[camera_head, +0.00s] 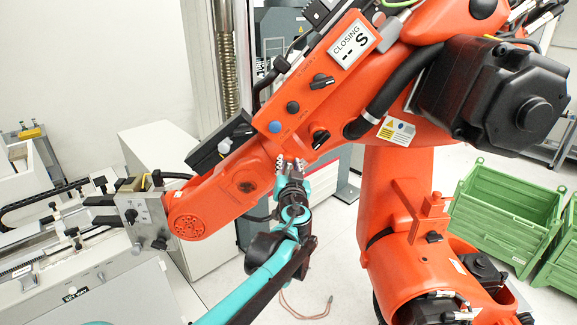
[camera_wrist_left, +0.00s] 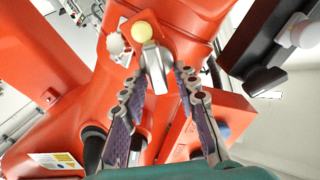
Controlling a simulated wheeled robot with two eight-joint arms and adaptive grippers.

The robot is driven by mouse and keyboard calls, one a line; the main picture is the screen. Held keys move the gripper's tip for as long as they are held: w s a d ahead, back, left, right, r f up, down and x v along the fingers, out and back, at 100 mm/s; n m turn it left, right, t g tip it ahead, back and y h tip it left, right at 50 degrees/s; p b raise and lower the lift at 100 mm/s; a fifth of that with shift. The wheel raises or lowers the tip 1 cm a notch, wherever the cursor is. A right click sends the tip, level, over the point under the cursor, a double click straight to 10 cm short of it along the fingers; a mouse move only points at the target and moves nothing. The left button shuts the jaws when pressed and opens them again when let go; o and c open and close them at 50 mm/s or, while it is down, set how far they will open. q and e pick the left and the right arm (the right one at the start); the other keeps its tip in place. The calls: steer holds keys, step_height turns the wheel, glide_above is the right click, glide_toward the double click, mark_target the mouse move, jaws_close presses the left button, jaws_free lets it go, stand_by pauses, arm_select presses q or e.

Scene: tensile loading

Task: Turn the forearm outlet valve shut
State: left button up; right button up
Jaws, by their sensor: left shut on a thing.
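The orange robot forearm (camera_head: 235,185) slants across the head view. My left gripper (camera_head: 290,164) reaches up to its lower edge from below, with the fingertips against the underside. In the left wrist view a silver lever (camera_wrist_left: 155,62), apparently the outlet valve's handle, stands between the fingertips of my left gripper (camera_wrist_left: 158,78), which is shut on it. A round yellow part (camera_wrist_left: 141,30) and a pale knob (camera_wrist_left: 115,43) sit beside the lever. The handle is hidden in the head view. A label on the forearm (camera_head: 354,44) reads "CLOSING -- S". My right gripper is out of view.
Black knobs (camera_head: 320,81) and a blue button (camera_head: 275,127) are on the forearm's side. A black box (camera_head: 220,142) juts from its upper edge. Green crates (camera_head: 507,220) stand on the floor at right. A grey machine (camera_head: 85,280) fills the lower left.

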arm_select(q)
steer(key=m, duration=0.1)
steer(key=m+b, duration=0.1)
steer(key=m, duration=0.1)
steer(key=m+b, duration=0.1)
steer(key=shift+d+f+m, duration=0.3)
steer(key=shift+d+m, duration=0.05)
steer(key=shift+m, duration=0.05)
steer(key=m+b, duration=0.1)
steer(key=m, duration=0.2)
steer(key=f+m+b, duration=0.1)
steer(key=m, duration=0.3)
steer(key=m+b, duration=0.1)
steer(key=m, duration=0.2)
steer(key=shift+d+f+m, duration=0.25)
steer(key=shift+d+m, duration=0.1)
steer(key=shift+m, duration=0.05)
steer(key=shift+a+f+m+b, duration=0.1)
steer(key=shift+f+m+b, duration=0.1)
steer(key=shift+m, duration=0.85)
steer(key=shift+f+m+b, duration=0.1)
steer(key=shift+m+b, duration=0.1)
steer(key=shift+m, duration=0.85)
jaws_close()
steer(key=o, duration=0.8)
jaws_free()
steer(key=shift+c, duration=0.2)
